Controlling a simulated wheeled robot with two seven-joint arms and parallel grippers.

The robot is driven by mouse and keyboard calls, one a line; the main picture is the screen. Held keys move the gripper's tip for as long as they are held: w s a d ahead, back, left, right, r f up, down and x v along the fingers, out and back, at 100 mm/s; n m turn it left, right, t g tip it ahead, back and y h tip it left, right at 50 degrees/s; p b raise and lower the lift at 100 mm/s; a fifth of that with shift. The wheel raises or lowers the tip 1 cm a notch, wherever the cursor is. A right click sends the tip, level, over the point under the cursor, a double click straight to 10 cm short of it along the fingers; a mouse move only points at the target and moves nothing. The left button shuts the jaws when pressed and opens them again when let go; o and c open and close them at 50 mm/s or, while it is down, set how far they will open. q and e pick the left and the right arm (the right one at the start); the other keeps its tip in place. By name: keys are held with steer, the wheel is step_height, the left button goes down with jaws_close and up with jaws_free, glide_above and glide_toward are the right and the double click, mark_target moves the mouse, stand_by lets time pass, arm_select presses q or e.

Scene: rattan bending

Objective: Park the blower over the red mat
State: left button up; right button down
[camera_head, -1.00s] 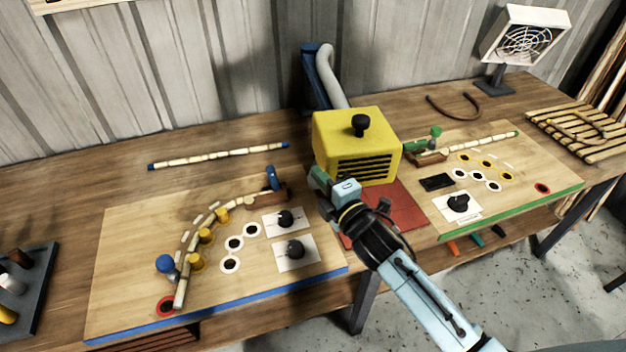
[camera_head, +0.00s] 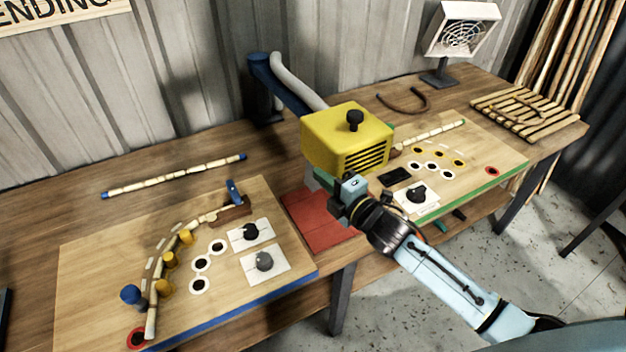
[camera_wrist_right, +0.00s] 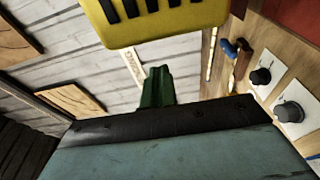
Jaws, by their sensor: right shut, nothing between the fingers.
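The blower is a yellow box (camera_head: 345,138) with a black knob on top and dark vent slots. It hangs on a blue swing arm with a grey hose. It appears over the gap between the red mat (camera_head: 312,218) and the right board, with the mat's bare part showing to its lower left. My right gripper (camera_head: 325,180) is shut and empty at the blower's lower front edge; I cannot tell whether it touches. In the right wrist view, the blower (camera_wrist_right: 160,18) fills the top and green fingertips (camera_wrist_right: 157,88) show below it. My left gripper is out of view.
The left board (camera_head: 110,240) carries pegs, a bent rattan strip and two knobs. The right board (camera_head: 475,160) has ringed holes and a knob, its left end partly hidden by the blower. A fan (camera_head: 462,32) and slatted rack (camera_head: 520,108) stand at far right.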

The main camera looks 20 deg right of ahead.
stand_by(0.4)
steer(key=a+b+v, duration=0.1)
steer(key=a+v, duration=0.1)
steer(key=v, duration=0.7)
steer(key=s+d+f+m+g+h+b, duration=0.2)
steer(key=s+f+m+g, duration=0.15)
steer(key=f, duration=0.95)
steer(key=s+d+f+m+g+h+b, duration=0.1)
steer(key=s+d+f+m+g+b, duration=0.2)
steer(key=f, duration=1)
steer(key=s+d+f+m+g+h+b, duration=0.15)
steer(key=s+f+m, duration=0.35)
steer(key=f, duration=0.8)
steer(key=s+a+f+m+g+b, duration=0.2)
steer(key=s+f+m+g, duration=0.2)
steer(key=s+f, duration=0.7)
steer(key=s+a+f+m+g+h+b, duration=0.1)
steer(key=s+a+f+m+g+b, duration=0.1)
steer(key=s+f, duration=0.9)
steer(key=s+m+g+b, duration=0.1)
steer(key=s+g, duration=0.1)
steer(key=s, duration=0.4)
steer(key=shift+s+a+m, duration=0.2)
steer(key=shift+s+m, duration=0.15)
